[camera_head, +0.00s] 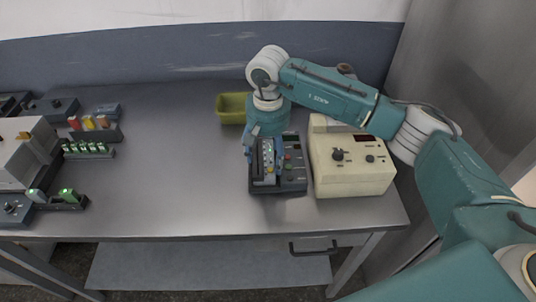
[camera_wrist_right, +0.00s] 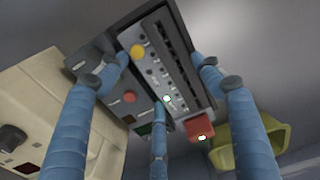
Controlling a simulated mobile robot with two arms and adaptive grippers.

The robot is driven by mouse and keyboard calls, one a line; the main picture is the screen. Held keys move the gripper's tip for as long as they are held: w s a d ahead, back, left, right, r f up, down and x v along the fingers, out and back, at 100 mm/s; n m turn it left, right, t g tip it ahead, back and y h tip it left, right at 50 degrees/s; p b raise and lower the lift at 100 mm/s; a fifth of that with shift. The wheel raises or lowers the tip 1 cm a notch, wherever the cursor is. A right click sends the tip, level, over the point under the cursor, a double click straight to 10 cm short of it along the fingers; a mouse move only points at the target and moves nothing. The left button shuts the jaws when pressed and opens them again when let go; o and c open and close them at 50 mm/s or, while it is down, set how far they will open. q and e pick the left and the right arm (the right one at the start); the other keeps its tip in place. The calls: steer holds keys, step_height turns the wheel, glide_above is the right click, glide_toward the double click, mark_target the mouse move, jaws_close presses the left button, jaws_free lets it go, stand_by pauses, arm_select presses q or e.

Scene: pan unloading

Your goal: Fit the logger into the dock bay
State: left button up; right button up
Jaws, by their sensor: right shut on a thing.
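The logger (camera_head: 268,168) is a slim grey device with a row of dark slots, a yellow knob and a small lit green light, clearest in the right wrist view (camera_wrist_right: 167,55). My right gripper (camera_head: 264,150) is shut on it, with blue fingers on its two sides in the right wrist view (camera_wrist_right: 160,72). The dock (camera_head: 292,178) is a dark box with red and green buttons on its right side. The logger is over the dock's left part, where the bay is covered. I cannot tell whether it is fully seated. My left gripper is not in view.
A cream instrument box (camera_head: 352,170) with knobs stands close to the dock's right. A yellow-green bin (camera_head: 231,108) is behind. Several small devices and racks (camera_head: 88,150) fill the table's left end. The metal table (camera_head: 170,160) is clear between them and the dock.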

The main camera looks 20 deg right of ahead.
steer(key=o, duration=1.5)
steer(key=shift+f, duration=0.1)
step_height(320, 180, up, 12)
steer(key=shift+s, duration=0.25)
